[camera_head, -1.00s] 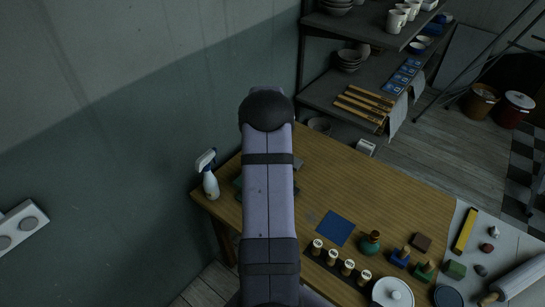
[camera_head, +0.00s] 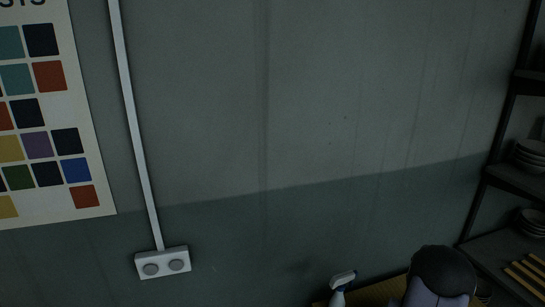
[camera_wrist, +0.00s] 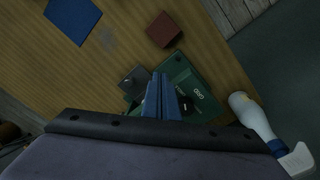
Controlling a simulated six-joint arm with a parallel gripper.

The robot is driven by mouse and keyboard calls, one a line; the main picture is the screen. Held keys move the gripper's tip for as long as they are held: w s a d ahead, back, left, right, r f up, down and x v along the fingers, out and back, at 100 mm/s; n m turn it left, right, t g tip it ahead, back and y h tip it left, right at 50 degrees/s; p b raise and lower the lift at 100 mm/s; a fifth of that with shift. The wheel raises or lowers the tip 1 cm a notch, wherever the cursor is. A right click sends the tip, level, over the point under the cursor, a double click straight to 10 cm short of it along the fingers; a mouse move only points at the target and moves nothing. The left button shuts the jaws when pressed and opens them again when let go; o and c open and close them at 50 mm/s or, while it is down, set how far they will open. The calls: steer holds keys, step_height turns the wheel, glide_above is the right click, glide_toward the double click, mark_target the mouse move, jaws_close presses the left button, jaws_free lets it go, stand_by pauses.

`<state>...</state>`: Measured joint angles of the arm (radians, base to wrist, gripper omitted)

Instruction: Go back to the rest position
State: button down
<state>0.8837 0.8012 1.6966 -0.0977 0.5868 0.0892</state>
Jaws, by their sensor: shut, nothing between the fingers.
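My gripper (camera_wrist: 160,76) is in the wrist view, its two blue fingers shut together with nothing between them. It points down over the wooden table (camera_wrist: 110,65), above a dark green flat item (camera_wrist: 199,92) with pale lettering. I cannot tell its height above that item. In the head view only part of my own arm shows at the bottom right; the gripper is out of that picture.
A white spray bottle (camera_wrist: 250,112) stands close at the right, and its top shows in the head view (camera_head: 342,279). A dark grey block (camera_wrist: 134,79), a reddish-brown block (camera_wrist: 163,29) and a blue square (camera_wrist: 73,19) lie on the table. Shelving (camera_head: 515,180) stands at the right.

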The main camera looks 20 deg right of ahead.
steer(key=s+a+r+n+g+y, duration=0.1)
steer(key=s+a+r+n, duration=0.2)
steer(key=a, duration=0.7)
steer(key=s+a+r+n+g, duration=0.1)
steer(key=s+a+r, duration=0.25)
steer(key=a, duration=0.55)
steer(key=s+a+r+n+y, duration=0.15)
steer(key=s+a, duration=0.25)
steer(key=a, duration=0.6)
steer(key=w+a+r+n+t+h, duration=0.2)
steer(key=w+a+r+n, duration=0.25)
steer(key=a, duration=0.35)
step_height(320, 180, down, 54)
steer(key=b, duration=5.5)
steer(key=shift+s+d, duration=0.15)
steer(key=shift+f+y, duration=0.1)
steer(key=shift+y, duration=0.15)
